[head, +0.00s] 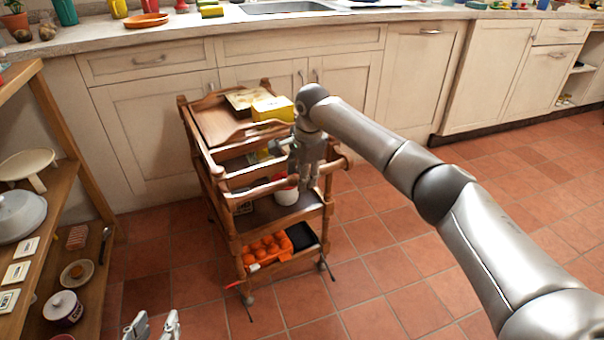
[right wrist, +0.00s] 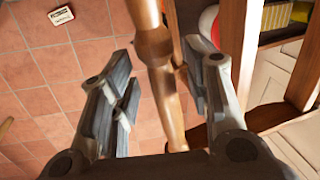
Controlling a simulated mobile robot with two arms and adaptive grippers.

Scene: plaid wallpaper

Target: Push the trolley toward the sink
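The wooden trolley (head: 232,222) stands on the tiled floor in front of the cabinets, close to them. The sink (head: 290,6) is set in the counter behind the trolley. My right arm reaches in from the right in the head view, and my right gripper (head: 285,158) is at the trolley's near right side. In the right wrist view, my right gripper (right wrist: 165,95) is open, with a turned wooden bar of the trolley (right wrist: 158,75) between its fingers and gaps on both sides. My left gripper (head: 152,326) is open and empty at the bottom edge, apart from the trolley.
A wooden shelf (head: 85,170) with dishes stands at the left. Floor to the right (head: 400,265) is clear. Cabinets (head: 150,140) line the wall.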

